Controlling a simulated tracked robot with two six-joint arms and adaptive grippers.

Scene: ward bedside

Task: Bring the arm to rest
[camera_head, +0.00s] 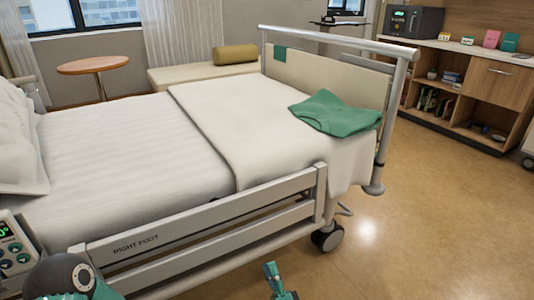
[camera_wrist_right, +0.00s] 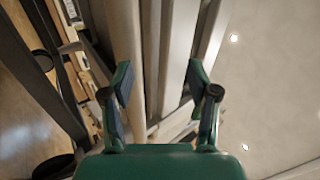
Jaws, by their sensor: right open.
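My right gripper (camera_head: 278,283) shows at the bottom edge of the head view, in front of the bed's near side rail; only its teal tip part is in the picture. In the right wrist view the right gripper (camera_wrist_right: 161,75) has its two teal fingers spread apart, with nothing between them. Pale rails or panels lie beyond the fingers there. Part of my own arm shows at the lower left of the head view. No left gripper can be made out.
The bed's side rail (camera_head: 210,222) runs close in front of me. A folded green garment (camera_head: 338,112) lies on the bed's white blanket (camera_head: 240,110). A control panel (camera_head: 14,246) stands at the left edge. Open floor (camera_head: 440,225) lies to the right, before the wooden cabinet (camera_head: 500,85).

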